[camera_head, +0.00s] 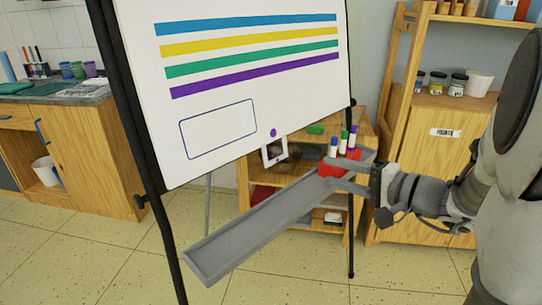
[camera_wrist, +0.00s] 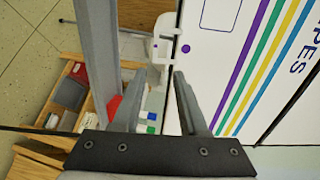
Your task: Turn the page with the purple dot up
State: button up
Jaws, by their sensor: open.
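The white page (camera_head: 225,100) hangs on an easel with blue, yellow, green and purple stripes and an empty outlined box. Its purple dot (camera_head: 273,132) is near the lower edge. A white frame-shaped tab (camera_head: 274,152) hangs below the dot. My gripper (camera_head: 335,172) is open and empty, to the right of and lower than the tab, by the red marker holder. In the wrist view, the dot (camera_wrist: 186,48) and the tab (camera_wrist: 163,45) lie ahead of the open fingers (camera_wrist: 160,76), apart from them.
A grey easel tray (camera_head: 250,235) juts below the page. The red holder (camera_head: 340,164) with several markers is at its right end, close to my fingers. A wooden shelf (camera_head: 300,180) stands behind; a cabinet (camera_head: 428,160) is at right. Black easel legs (camera_head: 130,130) flank the page.

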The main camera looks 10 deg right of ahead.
jog(key=shift+v, duration=2)
jog(key=shift+a, duration=0.1)
jog(key=s+a+f+n+g, duration=0.2)
jog(key=s+a+n+g, duration=0.3)
jog(key=s+a+g, duration=0.45)
jog(key=s+a+f+n+h, duration=0.1)
jog(key=s+f+n+h, duration=0.25)
jog(key=s+h, duration=0.3)
notch_tip(320, 180, up, 31)
jog(key=d+n+t+h+p, duration=0.1)
jog(key=n+t+h+p, duration=0.1)
jog(key=p, duration=2.6)
jog(key=shift+w+d+h+p, duration=0.3)
jog(key=shift+w+h, duration=0.15)
jog(key=shift+h, duration=0.1)
